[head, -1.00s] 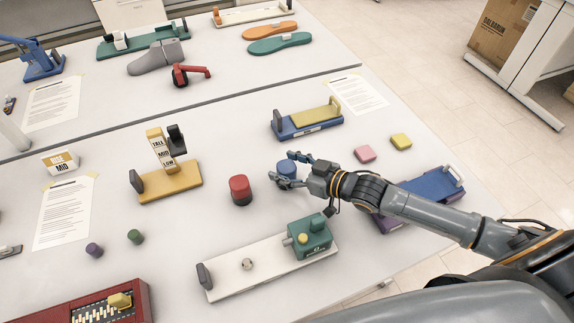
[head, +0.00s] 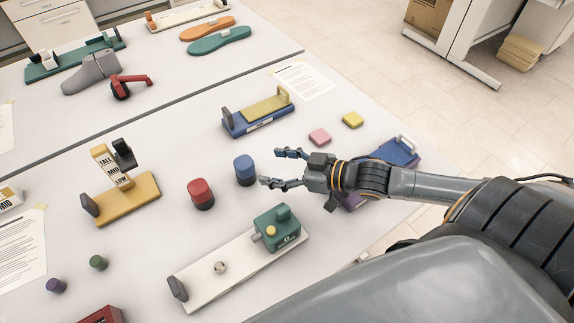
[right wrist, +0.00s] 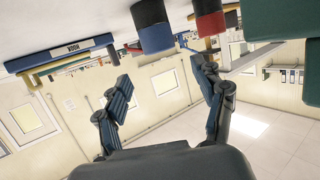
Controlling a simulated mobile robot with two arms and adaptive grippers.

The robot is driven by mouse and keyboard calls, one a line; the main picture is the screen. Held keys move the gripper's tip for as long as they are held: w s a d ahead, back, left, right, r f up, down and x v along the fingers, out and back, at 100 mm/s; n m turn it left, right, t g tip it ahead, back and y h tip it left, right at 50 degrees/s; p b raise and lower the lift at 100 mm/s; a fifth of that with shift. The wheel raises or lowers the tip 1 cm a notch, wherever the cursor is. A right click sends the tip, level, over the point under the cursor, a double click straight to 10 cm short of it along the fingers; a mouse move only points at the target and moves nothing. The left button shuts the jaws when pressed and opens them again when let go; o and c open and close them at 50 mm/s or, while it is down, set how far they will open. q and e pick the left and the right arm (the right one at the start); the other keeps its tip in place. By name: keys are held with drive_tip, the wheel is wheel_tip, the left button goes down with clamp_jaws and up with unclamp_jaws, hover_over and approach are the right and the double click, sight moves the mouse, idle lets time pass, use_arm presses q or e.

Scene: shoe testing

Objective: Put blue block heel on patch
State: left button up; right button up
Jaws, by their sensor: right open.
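The blue block heel (head: 245,170), a short upright cylinder with a dark base, stands on the table right of the red one. My right gripper (head: 273,168) is open and empty just right of the blue heel, its fingers pointing left toward it, with a gap between. In the right wrist view, which looks upside down, the blue heel (right wrist: 153,28) shows beyond and between the open fingers (right wrist: 165,88). I cannot tell which marking is the patch. My left gripper is not in view.
The red block heel (head: 201,192) stands left of the blue one. A blue fixture with a yellow plate (head: 262,111) is behind, a white rail with a green block (head: 278,230) in front. Pink (head: 319,137) and yellow (head: 352,120) pieces lie behind right. A yellow stand (head: 128,199) is left.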

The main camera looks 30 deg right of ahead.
drive_tip(key=shift+v, duration=1.4)
